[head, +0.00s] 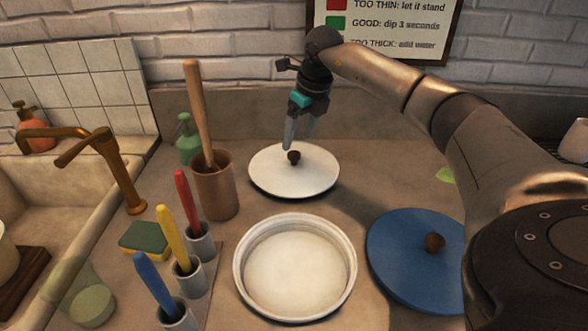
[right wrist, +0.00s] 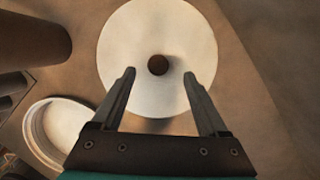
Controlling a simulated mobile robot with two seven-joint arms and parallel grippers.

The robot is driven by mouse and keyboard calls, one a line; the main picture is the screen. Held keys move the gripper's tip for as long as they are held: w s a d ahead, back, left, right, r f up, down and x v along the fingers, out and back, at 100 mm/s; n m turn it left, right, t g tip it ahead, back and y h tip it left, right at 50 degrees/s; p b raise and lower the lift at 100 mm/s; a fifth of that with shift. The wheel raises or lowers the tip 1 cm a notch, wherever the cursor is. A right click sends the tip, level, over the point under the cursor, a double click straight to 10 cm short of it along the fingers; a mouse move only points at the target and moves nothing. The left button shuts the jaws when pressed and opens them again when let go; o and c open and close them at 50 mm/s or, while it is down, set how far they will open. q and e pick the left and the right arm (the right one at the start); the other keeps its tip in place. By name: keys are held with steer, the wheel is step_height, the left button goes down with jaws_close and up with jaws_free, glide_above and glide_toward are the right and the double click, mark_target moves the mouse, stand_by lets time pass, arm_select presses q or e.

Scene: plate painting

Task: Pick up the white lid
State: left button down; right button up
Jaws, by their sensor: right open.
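The white lid (head: 310,178) is a round disc with a dark brown knob (head: 294,157) at its middle. It lies flat on the counter, behind the white round dish. My right gripper (head: 298,143) points down over the lid with its fingertips near the knob. In the right wrist view the lid (right wrist: 140,50) lies beyond the open fingers (right wrist: 159,73), and the knob (right wrist: 158,65) shows between and slightly past the fingertips. The fingers look apart from the knob, and nothing is between them. My left gripper is not in view.
A white round dish (head: 240,282) stands in front of the lid. A blue lid (head: 400,275) with a brown knob lies at right. A brown pot (head: 216,195) with a wooden handle stands close left. Coloured-handled tools in grey cups, a sponge (head: 145,238) and a sink are farther left.

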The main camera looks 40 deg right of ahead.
mark_target(294, 153)
steer(key=b+x, duration=0.1)
steer(key=x, duration=0.1)
steer(key=shift+s+a+f, duration=0.1)
steer(key=shift+a+f, duration=0.05)
steer(key=shift+f, duration=0.25)
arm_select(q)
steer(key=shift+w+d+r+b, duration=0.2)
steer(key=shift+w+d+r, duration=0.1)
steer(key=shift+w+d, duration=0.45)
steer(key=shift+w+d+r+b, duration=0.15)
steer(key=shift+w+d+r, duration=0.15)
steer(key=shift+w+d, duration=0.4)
arm_select(e)
steer(key=shift+x, duration=1.05)
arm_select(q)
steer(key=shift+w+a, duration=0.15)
arm_select(e)
jaws_close()
